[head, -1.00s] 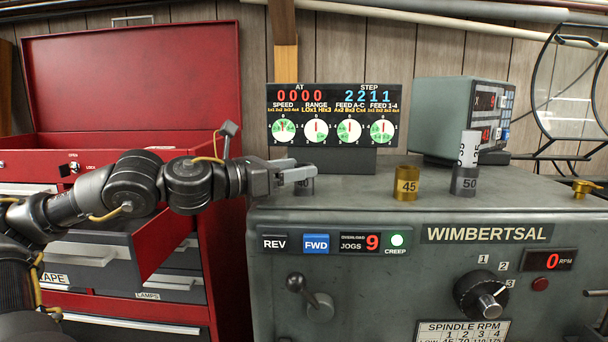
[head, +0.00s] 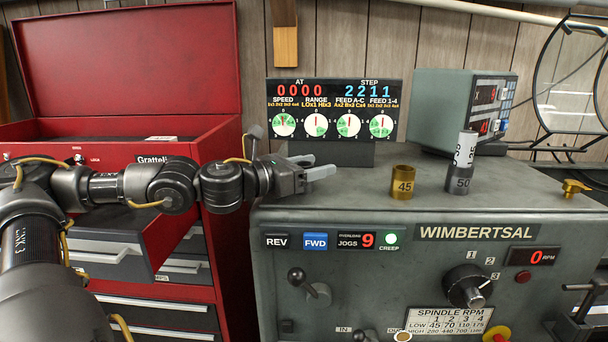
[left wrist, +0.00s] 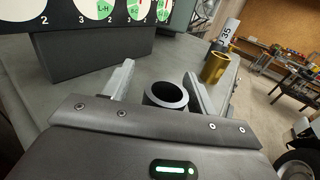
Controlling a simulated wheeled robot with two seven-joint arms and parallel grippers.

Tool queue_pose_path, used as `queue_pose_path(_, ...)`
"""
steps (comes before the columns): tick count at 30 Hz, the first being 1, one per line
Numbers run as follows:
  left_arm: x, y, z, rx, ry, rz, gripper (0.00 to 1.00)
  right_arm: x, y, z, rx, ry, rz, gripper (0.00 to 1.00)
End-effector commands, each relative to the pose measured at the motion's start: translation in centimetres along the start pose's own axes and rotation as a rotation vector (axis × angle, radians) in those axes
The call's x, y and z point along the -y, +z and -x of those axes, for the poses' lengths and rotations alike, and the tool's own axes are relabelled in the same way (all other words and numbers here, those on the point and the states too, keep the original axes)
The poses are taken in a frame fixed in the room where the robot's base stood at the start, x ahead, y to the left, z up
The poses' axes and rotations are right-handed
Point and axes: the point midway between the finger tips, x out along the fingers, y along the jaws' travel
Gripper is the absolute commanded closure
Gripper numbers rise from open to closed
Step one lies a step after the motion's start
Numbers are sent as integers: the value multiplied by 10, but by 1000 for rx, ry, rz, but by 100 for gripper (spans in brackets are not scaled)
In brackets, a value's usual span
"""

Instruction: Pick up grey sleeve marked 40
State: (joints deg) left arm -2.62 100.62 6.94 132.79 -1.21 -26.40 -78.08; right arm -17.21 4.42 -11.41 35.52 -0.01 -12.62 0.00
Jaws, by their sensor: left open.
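The grey sleeve shows in the left wrist view as a dark, hollow ring (left wrist: 166,95) standing upright between the fingers of my left gripper (left wrist: 158,72). Its mark is not visible there. In the head view my left gripper (head: 317,167) is open above the left part of the machine's top, and it hides the sleeve. The fingers are on either side of the sleeve; I cannot tell whether either touches it. My right gripper is not in view.
A brass sleeve marked 45 (head: 402,183) and a grey sleeve marked 50 (head: 458,179), with a lighter piece (head: 465,148) in it, stand to the right on the machine top (head: 360,205). A display panel (head: 334,108) stands behind. A red tool cabinet (head: 130,70) is at left.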

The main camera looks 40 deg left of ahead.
Motion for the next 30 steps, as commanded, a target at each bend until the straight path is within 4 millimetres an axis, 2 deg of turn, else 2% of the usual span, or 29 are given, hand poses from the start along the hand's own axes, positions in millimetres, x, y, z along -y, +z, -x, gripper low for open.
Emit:
queue_pose_path(5, 0, 0, 0, 1, 0, 0, 42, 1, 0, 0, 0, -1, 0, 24)
queue_pose_path(16, 0, 0, 0, 0, 1, 0, 90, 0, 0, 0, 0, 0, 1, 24)
queue_pose_path(25, 0, 3, 0, 2, 0, -1, 91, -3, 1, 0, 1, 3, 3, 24)
queue_pose_path(30, 0, 17, 0, 6, 0, -4, 91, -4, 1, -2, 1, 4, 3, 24)
